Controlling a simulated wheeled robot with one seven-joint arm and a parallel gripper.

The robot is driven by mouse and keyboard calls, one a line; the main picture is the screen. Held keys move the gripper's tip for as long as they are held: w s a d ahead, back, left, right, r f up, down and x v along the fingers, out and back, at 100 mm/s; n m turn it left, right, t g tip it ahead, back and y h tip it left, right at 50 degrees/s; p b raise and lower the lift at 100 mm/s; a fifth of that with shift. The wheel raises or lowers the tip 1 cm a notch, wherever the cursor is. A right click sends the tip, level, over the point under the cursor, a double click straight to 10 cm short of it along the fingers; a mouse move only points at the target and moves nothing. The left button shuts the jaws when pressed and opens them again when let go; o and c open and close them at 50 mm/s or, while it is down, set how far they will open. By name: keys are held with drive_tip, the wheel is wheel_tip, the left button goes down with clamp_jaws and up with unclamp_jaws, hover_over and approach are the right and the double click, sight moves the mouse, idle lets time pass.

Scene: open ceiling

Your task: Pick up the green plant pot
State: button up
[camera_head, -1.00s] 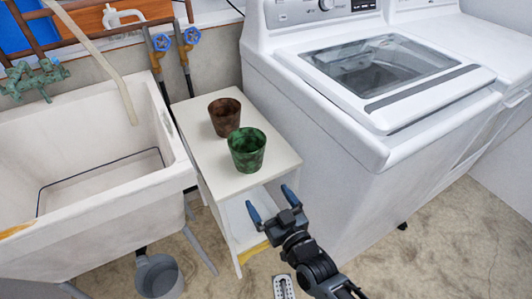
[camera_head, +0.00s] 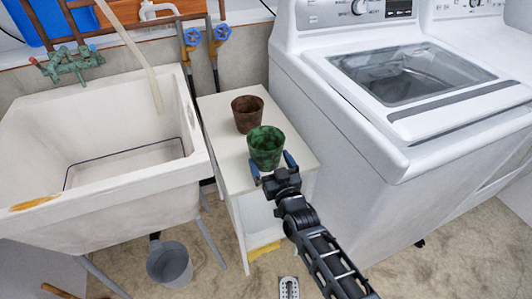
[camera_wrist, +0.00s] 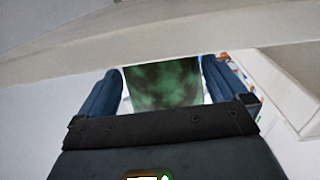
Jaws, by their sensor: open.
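The green plant pot (camera_head: 266,146) is mottled dark green and stands upright on a small white table (camera_head: 225,130). My gripper (camera_head: 271,168) is open at the pot's near side, with its blue fingers to the left and right of the pot's lower part. In the wrist view the green pot (camera_wrist: 163,84) shows between the two blue fingers of my gripper (camera_wrist: 160,90). The pot's far side is hidden.
A brown pot (camera_head: 247,113) stands just behind the green one on the table. A white washing machine (camera_head: 365,125) is close on the right. A utility sink (camera_head: 110,190) is on the left. A grey bucket (camera_head: 170,264) is on the floor.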

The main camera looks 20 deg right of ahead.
drive_tip(key=shift+w, duration=0.15)
drive_tip(key=c, duration=0.7)
drive_tip(key=shift+r, duration=0.1)
drive_tip(key=shift+c, duration=0.2)
